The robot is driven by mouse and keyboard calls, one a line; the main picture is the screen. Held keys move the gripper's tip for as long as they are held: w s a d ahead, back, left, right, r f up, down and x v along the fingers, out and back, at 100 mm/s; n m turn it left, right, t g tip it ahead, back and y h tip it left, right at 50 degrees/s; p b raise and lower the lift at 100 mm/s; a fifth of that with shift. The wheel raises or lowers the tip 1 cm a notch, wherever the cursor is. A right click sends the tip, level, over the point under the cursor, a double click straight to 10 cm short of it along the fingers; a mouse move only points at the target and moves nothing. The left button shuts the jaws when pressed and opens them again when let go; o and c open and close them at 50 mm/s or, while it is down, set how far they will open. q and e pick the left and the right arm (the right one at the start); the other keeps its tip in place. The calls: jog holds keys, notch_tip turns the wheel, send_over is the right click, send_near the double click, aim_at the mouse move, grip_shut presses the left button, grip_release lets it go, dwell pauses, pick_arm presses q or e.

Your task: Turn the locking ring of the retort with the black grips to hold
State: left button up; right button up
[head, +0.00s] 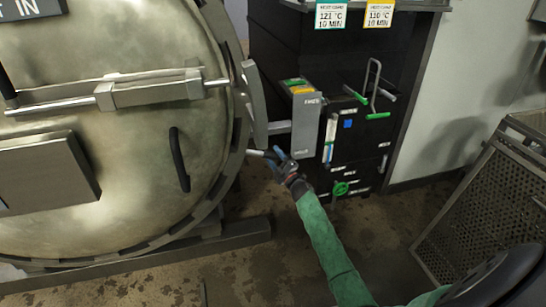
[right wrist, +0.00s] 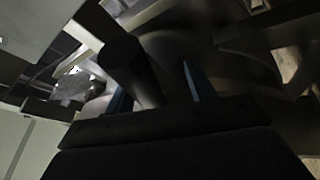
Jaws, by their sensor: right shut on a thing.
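The retort's large round metal door (head: 110,140) fills the left of the head view. The locking ring (head: 236,130) runs around its edge. A short pale lever (head: 258,153) sticks out from the ring's right side toward my right gripper (head: 277,160). In the right wrist view, a black grip (right wrist: 127,65) lies between the blue fingers of my right gripper (right wrist: 158,90), which is shut on it. The fingers hide most of the grip in the head view. My left gripper is out of view.
A grey control box (head: 306,125) stands just right of the ring, close to my right gripper. Black cabinets (head: 362,140) with green handles stand behind it. A perforated metal basket (head: 490,190) is at the right. A floor beam (head: 220,243) lies below the door.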

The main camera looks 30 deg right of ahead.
jog(key=v, duration=0.7)
jog(key=shift+f, duration=0.1)
